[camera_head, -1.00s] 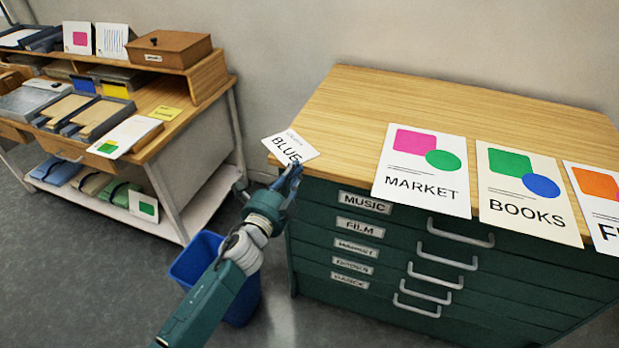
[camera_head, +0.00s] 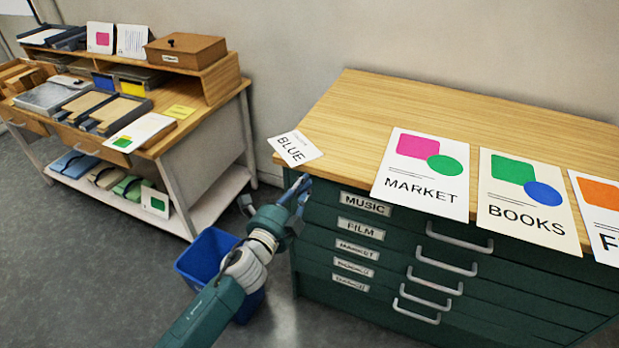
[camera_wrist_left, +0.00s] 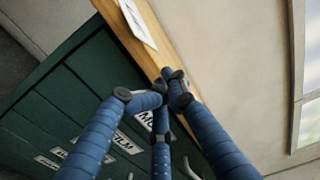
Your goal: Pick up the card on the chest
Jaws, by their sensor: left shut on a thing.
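The small white card (camera_head: 295,148) marked BLUE lies on the near left corner of the chest top (camera_head: 345,130), overhanging its edge. My left gripper (camera_head: 302,184) is just below it, in front of the chest's upper front edge, apart from the card. In the left wrist view the card (camera_wrist_left: 139,22) is beyond the fingertips. The blue fingers (camera_wrist_left: 166,84) are drawn together by the wooden edge (camera_wrist_left: 148,62); what they close on cannot be made out. My right gripper is out of view.
Larger cards MARKET (camera_head: 421,175), BOOKS (camera_head: 527,203) and a partly cut-off one (camera_head: 602,200) lie along the chest's front edge. A blue bin (camera_head: 207,258) stands on the floor at left. A desk with trays (camera_head: 118,112) is further left.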

